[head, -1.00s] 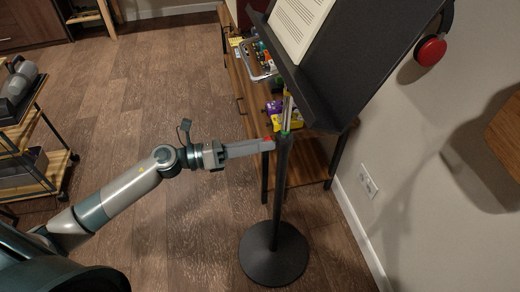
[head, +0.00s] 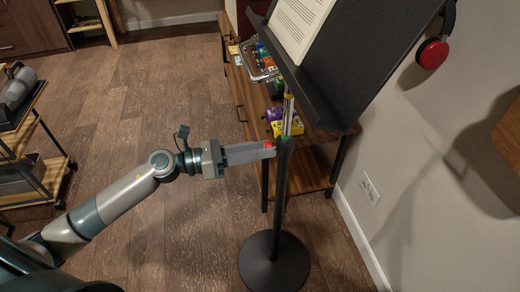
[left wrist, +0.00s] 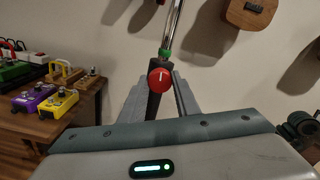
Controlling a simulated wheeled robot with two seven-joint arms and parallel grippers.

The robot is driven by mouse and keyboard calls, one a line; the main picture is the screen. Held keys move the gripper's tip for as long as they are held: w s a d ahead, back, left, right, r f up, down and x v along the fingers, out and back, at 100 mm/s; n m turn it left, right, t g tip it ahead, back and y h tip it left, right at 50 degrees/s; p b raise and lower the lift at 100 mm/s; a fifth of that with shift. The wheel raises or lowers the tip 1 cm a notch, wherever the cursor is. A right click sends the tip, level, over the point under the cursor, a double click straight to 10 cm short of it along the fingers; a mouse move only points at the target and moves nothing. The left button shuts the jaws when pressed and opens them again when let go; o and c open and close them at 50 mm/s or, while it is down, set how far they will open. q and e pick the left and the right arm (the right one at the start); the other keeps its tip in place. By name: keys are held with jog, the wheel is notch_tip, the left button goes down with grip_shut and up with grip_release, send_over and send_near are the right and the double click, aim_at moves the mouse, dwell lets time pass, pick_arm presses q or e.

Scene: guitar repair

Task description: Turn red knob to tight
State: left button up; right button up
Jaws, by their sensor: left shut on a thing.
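The red knob (head: 267,144) sits on the side of the black music stand's pole (head: 280,190), just below a green ring (head: 287,138). My left gripper (head: 270,152) reaches in from the left at the knob's height and is shut on the knob. In the left wrist view the round red knob (left wrist: 159,79) shows between the two grey fingers (left wrist: 160,96), with a white mark pointing roughly up. A green ring (left wrist: 165,53) and a silver rod rise above it. My right gripper is not in view.
The stand's black desk (head: 370,50) with a sheet of paper leans above the pole. Its round base (head: 273,262) rests on the wood floor. A wooden bench (head: 310,160) with colourful pedals stands close behind. A wall is at the right; floor at the left is open.

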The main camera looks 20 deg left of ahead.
pick_arm(q)
jog(key=o, duration=1.1)
jog(key=shift+c, duration=0.2)
jog(key=shift+s+a, duration=0.1)
jog(key=shift+a, duration=0.05)
jog(key=b+v, duration=0.3)
jog(key=v, duration=1.4)
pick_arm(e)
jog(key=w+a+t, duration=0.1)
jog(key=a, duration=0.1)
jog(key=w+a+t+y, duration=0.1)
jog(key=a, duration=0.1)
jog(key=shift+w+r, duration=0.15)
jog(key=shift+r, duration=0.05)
pick_arm(q)
jog(key=shift+s, duration=0.1)
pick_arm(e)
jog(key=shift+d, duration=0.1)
